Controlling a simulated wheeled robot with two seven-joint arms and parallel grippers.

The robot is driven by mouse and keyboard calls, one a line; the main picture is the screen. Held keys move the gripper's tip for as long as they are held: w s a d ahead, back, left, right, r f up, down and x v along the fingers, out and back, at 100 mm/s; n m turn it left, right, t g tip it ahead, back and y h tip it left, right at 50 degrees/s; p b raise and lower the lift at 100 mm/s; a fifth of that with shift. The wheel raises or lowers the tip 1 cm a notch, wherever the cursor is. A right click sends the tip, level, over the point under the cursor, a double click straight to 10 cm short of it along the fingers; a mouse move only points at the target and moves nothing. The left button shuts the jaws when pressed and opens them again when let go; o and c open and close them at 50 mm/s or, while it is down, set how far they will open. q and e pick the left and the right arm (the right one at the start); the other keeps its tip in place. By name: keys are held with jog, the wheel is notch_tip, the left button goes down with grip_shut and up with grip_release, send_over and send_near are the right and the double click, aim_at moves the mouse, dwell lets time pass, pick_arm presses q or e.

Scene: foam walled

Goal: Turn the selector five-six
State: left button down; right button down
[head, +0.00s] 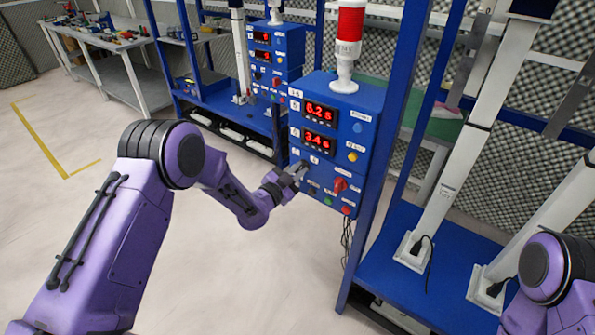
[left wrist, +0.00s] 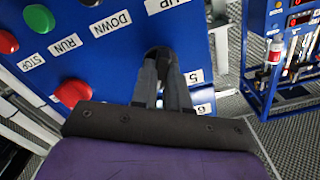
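A blue control box (head: 366,135) with two red number displays stands right of centre in the head view. My left gripper (head: 299,170) is at the lower left of its front face. In the left wrist view, the two grey fingers of my left gripper (left wrist: 161,72) stand close together at a dark round knob (left wrist: 158,52), beside the labels 5 and 6. This looks like the selector five-six. The fingertips overlap the knob, and I cannot tell whether they grip it or only stand around it. My right gripper is out of view.
A red switch (head: 340,185) sits right of my left gripper, with coloured buttons below and beside it. A red and white lamp (head: 349,38) stands on the box. Blue frame posts (head: 392,120) rise close behind. The floor at the left is clear.

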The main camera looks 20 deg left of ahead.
pick_arm(q)
jog(key=shift+n, duration=0.3)
jog(key=shift+n+b, duration=0.35)
jog(key=shift+n, duration=0.25)
jog(key=n, duration=0.3)
jog(key=shift+a+b, duration=0.1)
jog(key=shift+b, duration=0.3)
jog(key=n, duration=0.4)
jog(key=shift+b, duration=0.3)
jog(key=shift+a+n, duration=0.1)
jog(key=shift+n, duration=1.4)
jog(key=c, duration=1.1)
grip_release()
